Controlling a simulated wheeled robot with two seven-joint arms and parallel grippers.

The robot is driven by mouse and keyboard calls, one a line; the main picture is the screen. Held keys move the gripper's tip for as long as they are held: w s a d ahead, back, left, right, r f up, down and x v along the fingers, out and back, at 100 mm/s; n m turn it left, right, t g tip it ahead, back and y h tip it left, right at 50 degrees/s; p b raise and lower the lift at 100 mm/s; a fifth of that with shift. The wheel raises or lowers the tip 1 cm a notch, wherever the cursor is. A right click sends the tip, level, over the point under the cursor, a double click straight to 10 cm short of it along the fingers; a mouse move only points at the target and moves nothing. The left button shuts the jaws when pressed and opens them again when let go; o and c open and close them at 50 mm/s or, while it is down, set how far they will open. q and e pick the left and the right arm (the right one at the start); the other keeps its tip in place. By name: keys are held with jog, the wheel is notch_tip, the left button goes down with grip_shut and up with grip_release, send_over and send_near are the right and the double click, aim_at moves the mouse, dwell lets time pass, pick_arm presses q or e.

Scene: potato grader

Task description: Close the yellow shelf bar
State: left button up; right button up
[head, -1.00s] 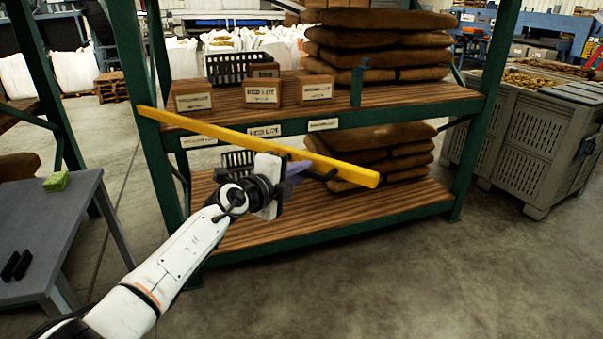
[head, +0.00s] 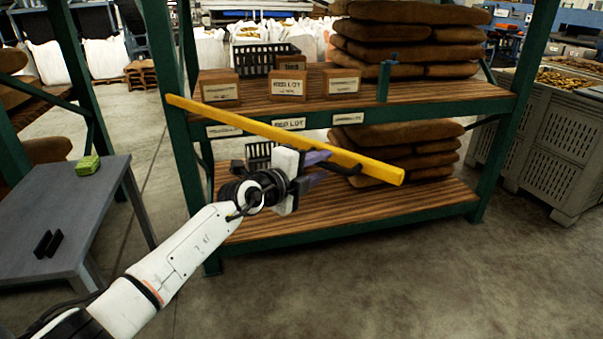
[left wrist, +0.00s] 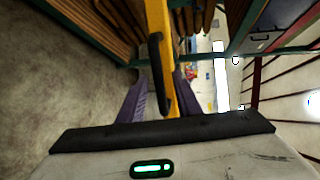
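The yellow shelf bar (head: 285,138) is hinged at the shelf's left post and stands swung out in front of the shelf, its free end at the right. A black handle (head: 345,169) sits on it near that end. My left gripper (head: 320,168) is beside the bar, just left of the handle. In the left wrist view, its purple fingers (left wrist: 160,82) are apart, one on each side of the yellow bar (left wrist: 158,20) and its black handle (left wrist: 156,70). A gap shows at the left finger; whether the right finger touches cannot be told. My right gripper is out of view.
The green shelf frame (head: 180,120) holds boxes, a black crate (head: 240,64) and stacked brown sacks (head: 405,45). A grey table (head: 60,205) with a green block (head: 88,165) stands left. A grey bin (head: 545,140) stands right. The floor in front is clear.

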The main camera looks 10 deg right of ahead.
pick_arm(q)
jog(key=v, duration=0.8)
jog(key=shift+s+a, duration=0.1)
jog(key=shift+s, duration=0.05)
